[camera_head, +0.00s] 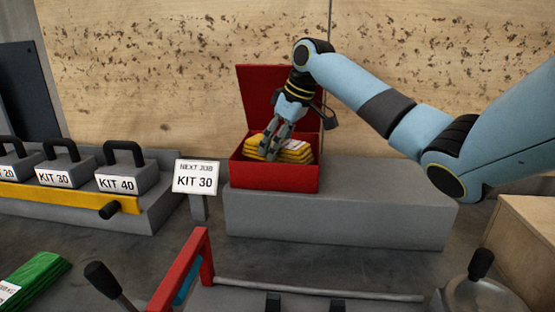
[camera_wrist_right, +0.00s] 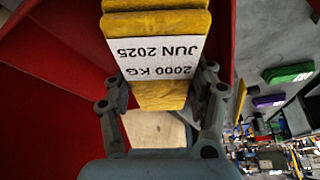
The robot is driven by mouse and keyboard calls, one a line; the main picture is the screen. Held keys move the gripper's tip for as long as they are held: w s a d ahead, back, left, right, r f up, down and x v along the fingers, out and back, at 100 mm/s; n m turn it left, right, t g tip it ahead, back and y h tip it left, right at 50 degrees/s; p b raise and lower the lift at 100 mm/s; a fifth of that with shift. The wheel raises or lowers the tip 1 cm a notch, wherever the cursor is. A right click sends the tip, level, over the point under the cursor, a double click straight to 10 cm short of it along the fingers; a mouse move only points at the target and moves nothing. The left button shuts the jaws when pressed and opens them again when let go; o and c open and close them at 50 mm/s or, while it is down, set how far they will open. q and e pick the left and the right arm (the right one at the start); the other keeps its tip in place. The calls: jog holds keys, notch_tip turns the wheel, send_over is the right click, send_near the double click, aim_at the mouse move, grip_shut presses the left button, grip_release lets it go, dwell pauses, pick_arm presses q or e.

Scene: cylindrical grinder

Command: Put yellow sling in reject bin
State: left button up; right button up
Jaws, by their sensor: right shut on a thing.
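The yellow sling (camera_head: 292,150) is a folded bundle inside an open red box (camera_head: 274,178). I see no lettering on the box. My right gripper (camera_head: 271,152) reaches down into the box, with its fingers at the left part of the sling. In the right wrist view the sling (camera_wrist_right: 160,95) lies between the two fingers of my right gripper (camera_wrist_right: 162,92), which is shut on it. Its white label reads 2000 KG JUN 2025. The fingers partly hide the sling in the head view. My left gripper is not in view.
The box's raised red lid (camera_head: 258,85) stands behind my right gripper. The box sits on a grey block (camera_head: 350,218) with free room to its right. A KIT 30 sign (camera_head: 197,178), weights (camera_head: 66,170) and a green sling (camera_head: 35,277) are to the left.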

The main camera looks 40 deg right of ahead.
aim_at(277, 160)
jog(key=shift+w+d+f, duration=0.1)
jog(key=shift+f, duration=2.05)
jog(key=o, duration=1.4)
jog(key=shift+f, duration=0.1)
jog(key=v, duration=1.2)
